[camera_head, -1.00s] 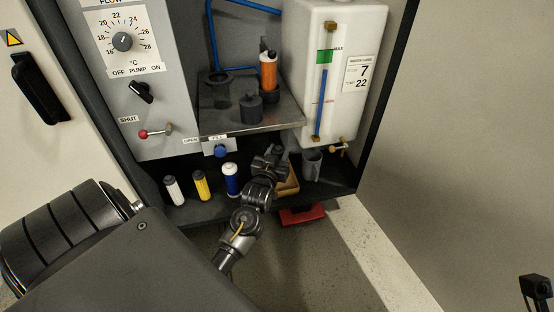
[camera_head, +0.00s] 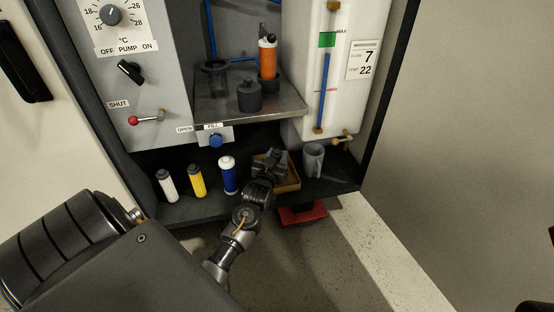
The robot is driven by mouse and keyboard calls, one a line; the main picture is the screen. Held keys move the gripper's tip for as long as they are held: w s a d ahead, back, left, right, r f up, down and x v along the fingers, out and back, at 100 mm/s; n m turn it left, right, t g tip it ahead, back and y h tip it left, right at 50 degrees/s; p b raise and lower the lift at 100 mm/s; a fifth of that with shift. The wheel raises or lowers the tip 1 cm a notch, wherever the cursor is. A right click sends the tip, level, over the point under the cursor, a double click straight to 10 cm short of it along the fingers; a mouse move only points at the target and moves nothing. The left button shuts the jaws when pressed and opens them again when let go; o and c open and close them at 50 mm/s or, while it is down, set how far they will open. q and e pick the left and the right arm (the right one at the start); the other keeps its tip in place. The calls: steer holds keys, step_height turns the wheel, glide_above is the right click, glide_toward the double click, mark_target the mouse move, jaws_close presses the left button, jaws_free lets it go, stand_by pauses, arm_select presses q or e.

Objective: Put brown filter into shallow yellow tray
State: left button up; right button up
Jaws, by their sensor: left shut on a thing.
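The shallow yellow tray (camera_head: 291,187) lies on the dark lower floor of the cabinet, partly covered by my left gripper. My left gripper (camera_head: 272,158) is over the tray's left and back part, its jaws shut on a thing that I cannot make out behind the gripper. I see no clearly brown filter anywhere in view; it may be hidden by the gripper. I cannot tell whether the held thing touches the tray. Only dark bits that may belong to my right arm show at the right edge.
White (camera_head: 167,185), yellow (camera_head: 197,181) and blue (camera_head: 228,175) filters stand left of the gripper. A grey cup (camera_head: 313,160) stands right of the tray. Above is a metal shelf (camera_head: 282,107) with an orange cartridge (camera_head: 267,58). A red object (camera_head: 302,215) is below the front edge.

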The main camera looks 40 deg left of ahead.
arm_select(q)
steer(key=o, duration=1.3)
